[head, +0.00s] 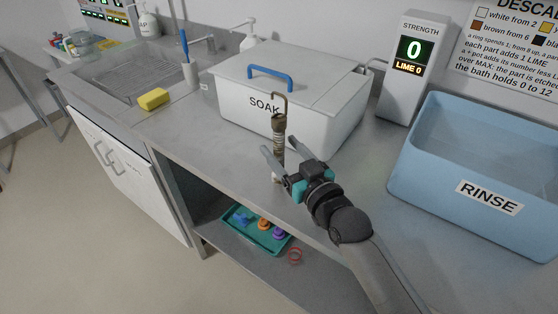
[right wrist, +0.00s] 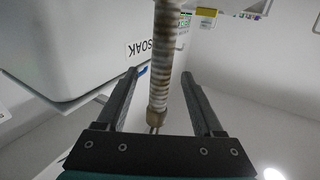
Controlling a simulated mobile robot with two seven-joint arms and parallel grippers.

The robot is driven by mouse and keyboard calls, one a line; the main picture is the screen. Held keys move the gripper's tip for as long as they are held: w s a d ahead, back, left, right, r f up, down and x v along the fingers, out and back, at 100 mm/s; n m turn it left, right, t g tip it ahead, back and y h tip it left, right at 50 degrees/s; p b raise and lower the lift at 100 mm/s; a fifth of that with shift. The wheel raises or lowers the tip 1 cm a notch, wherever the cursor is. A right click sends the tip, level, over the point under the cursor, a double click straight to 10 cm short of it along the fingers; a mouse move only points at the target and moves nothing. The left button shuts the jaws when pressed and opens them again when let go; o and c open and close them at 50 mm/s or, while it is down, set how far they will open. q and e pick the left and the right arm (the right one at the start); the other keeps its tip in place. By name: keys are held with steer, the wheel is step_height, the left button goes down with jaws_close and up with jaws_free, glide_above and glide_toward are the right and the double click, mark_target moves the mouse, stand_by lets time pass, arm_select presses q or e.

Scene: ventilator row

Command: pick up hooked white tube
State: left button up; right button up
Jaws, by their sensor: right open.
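The hooked tube (head: 279,140) stands upright on the counter in front of the SOAK bin. It is whitish with brown staining and bands, and a thin brown hook bends over at its top. My right gripper (head: 283,153) is open, with its fingers on either side of the tube. In the right wrist view the tube (right wrist: 164,65) runs between the two open fingers (right wrist: 160,75), with a visible gap on each side. The gripper hides part of the tube's lower end in the head view. My left gripper is not in view.
The white SOAK bin (head: 315,127) with a blue-handled lid (head: 270,77) stands close behind the tube. A blue RINSE tub (head: 430,170) and a strength display (head: 400,70) are to the right. A yellow sponge (head: 153,99) lies left. A teal tray (head: 238,222) is on the shelf below.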

steer(key=shift+x, duration=0.85)
jaws_close()
